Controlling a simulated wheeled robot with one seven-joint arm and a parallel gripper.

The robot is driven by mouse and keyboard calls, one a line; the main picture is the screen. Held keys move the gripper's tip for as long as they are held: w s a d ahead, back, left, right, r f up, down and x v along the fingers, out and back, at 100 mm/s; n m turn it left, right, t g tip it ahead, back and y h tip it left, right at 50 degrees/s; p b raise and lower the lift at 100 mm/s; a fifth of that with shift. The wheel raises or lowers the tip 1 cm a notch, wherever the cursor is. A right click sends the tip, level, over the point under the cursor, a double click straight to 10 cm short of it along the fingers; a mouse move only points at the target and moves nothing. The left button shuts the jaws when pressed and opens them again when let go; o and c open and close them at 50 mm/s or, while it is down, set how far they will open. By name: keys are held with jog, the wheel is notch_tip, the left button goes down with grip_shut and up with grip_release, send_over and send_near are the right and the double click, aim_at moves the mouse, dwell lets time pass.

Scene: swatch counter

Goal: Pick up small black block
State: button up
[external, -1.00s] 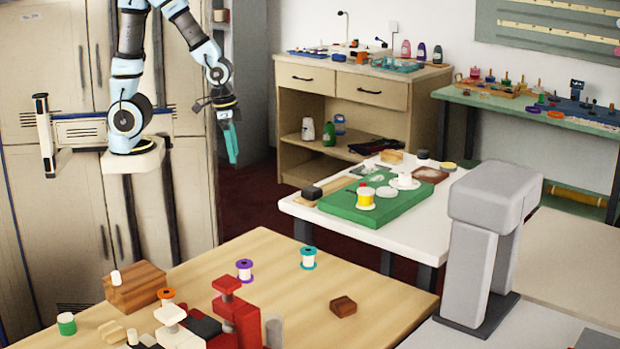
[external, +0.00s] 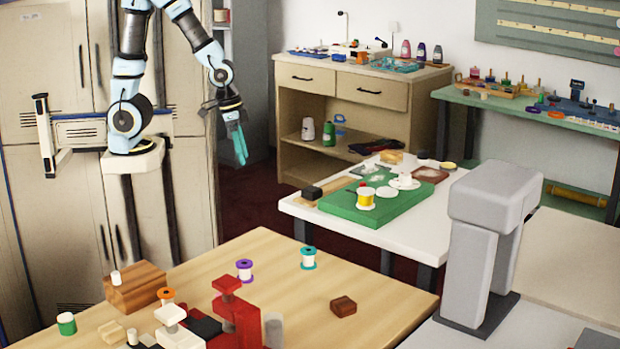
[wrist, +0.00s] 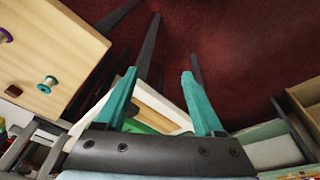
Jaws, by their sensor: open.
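A small black block (external: 312,193) sits at the near left end of the white table, on or beside a light wooden strip (external: 328,187) and left of the green mat (external: 376,214). My gripper (external: 240,164), with teal fingers, hangs in the air above the floor, left of and apart from that block. In the wrist view my gripper (wrist: 160,74) is open with nothing between its fingers.
The white table (external: 424,228) also carries a yellow spool (external: 365,196) and a white cup. A wooden table (external: 290,297) with spools, a brown block (external: 343,306) and a red device stands in front. A grey machine (external: 480,250) stands at right. Dark red floor lies below my gripper.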

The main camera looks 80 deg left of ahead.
jog(key=w+d+n+t+h, duration=0.15)
jog(key=w+d+t, duration=0.35)
jog(key=w+d, duration=0.7)
jog(key=n+t+y+b, duration=0.1)
jog(key=n+y+b, duration=0.1)
jog(key=n+y, duration=0.8)
send_near(312, 189)
jog(key=m, duration=0.2)
jog(key=shift+n+y, duration=0.25)
jog(key=shift+y, duration=0.2)
jog(key=x, duration=0.2)
jog(key=p+x, duration=0.1)
jog(key=x, duration=0.2)
jog(key=shift+d+f, duration=0.2)
jog(key=shift+f, duration=0.15)
jog(key=p+x, duration=0.1)
jog(key=x, duration=0.3)
jog(key=shift+a, duration=0.2)
jog(key=shift+w+a+f, duration=0.25)
jog(key=shift+w, duration=0.1)
grip_shut()
